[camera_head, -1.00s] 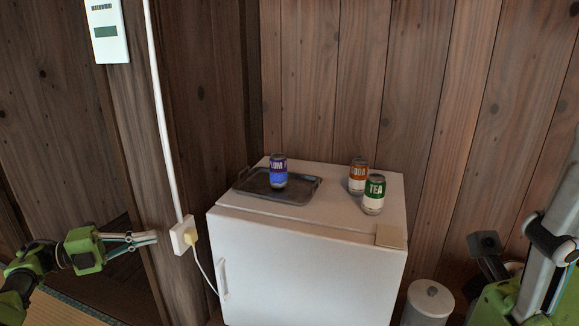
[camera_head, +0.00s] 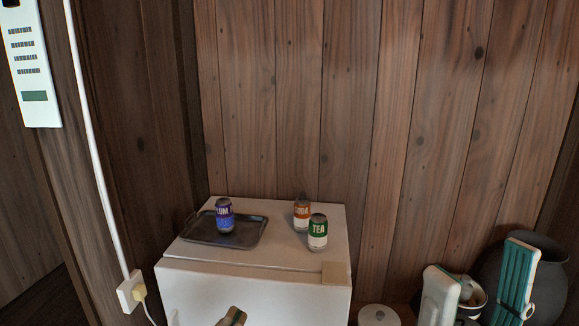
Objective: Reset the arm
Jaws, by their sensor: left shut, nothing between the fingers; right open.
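My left gripper (camera_head: 234,316) shows only its tip at the bottom edge, in front of the white fridge (camera_head: 270,298). It is shut and empty. My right gripper (camera_head: 477,287) is at the lower right with its two fingers wide apart and nothing between them. Its fingers partly cover a bowl and a dark pot behind. Both arms are out of view below the picture.
On the fridge, a blue can (camera_head: 225,216) stands on a dark tray (camera_head: 196,232). An orange can (camera_head: 302,212) and a green TEA can (camera_head: 318,232) stand to its right. A white lidded bin (camera_head: 379,315), a bowl (camera_head: 470,292) and a dark pot (camera_head: 548,283) are at right.

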